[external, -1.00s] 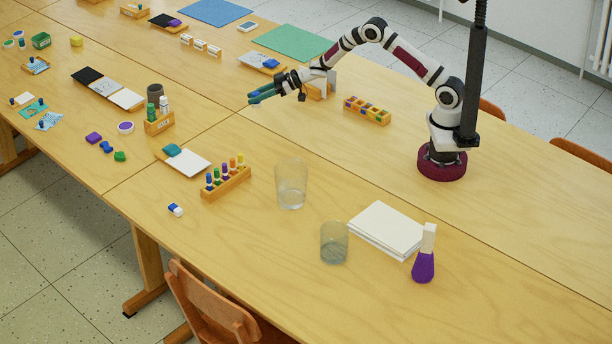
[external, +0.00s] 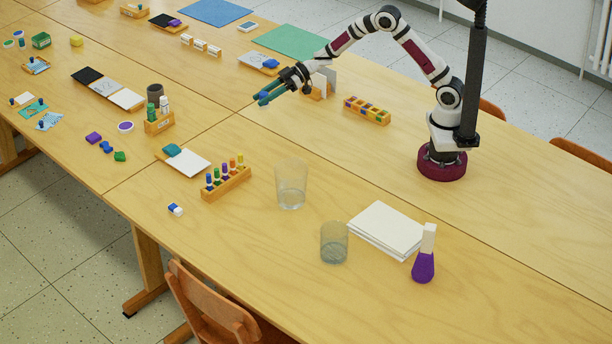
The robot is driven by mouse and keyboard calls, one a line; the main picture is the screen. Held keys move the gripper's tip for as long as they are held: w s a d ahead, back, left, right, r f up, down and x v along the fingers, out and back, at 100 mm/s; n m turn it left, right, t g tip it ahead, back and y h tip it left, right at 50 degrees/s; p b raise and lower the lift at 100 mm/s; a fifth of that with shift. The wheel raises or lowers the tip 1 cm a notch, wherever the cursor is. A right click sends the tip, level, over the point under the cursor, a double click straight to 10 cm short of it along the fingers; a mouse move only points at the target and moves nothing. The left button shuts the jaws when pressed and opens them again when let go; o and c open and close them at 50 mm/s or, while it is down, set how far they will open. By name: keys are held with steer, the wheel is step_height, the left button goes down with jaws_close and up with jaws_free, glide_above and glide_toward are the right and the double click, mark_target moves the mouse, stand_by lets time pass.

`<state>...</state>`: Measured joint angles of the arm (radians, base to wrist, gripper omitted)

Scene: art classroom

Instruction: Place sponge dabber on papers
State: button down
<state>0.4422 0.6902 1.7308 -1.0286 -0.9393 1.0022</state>
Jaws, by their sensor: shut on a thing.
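My gripper (external: 268,96), with teal fingers, is shut on a small blue thing between the fingertips, which looks like the sponge dabber (external: 263,95); the fingers hide most of it. It is held above the table, left of the arm's base and well away from the papers. The papers (external: 386,229) are a white stack lying flat on the near right part of the table. Their top is bare.
A tall clear glass (external: 291,185) and a shorter grey glass (external: 334,243) stand left of the papers. A purple bottle-like object with a white top (external: 424,262) stands at their right corner. A wooden rack of colored dabbers (external: 226,183) and a compartment block (external: 367,111) are nearby.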

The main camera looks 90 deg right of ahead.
steer(key=s+a+n+g+y, duration=0.2)
steer(key=s+a+n+y, duration=0.15)
steer(key=a, duration=0.55)
steer(key=n+g+y, duration=0.5)
steer(key=n+g, duration=0.5)
steer(key=g, duration=0.1)
glide_above(390, 226)
steer(key=shift+h, duration=0.25)
steer(key=f, duration=1.1)
steer(key=shift+w+d, duration=0.15)
steer(key=shift+d, duration=0.2)
steer(key=shift+a+f, duration=0.2)
steer(key=shift+f, duration=0.9)
steer(key=shift+a+f, duration=0.15)
steer(key=shift+f, duration=0.95)
steer(key=c, duration=0.5)
jaws_free()
steer(key=shift+f, duration=0.1)
steer(key=shift+c, duration=0.2)
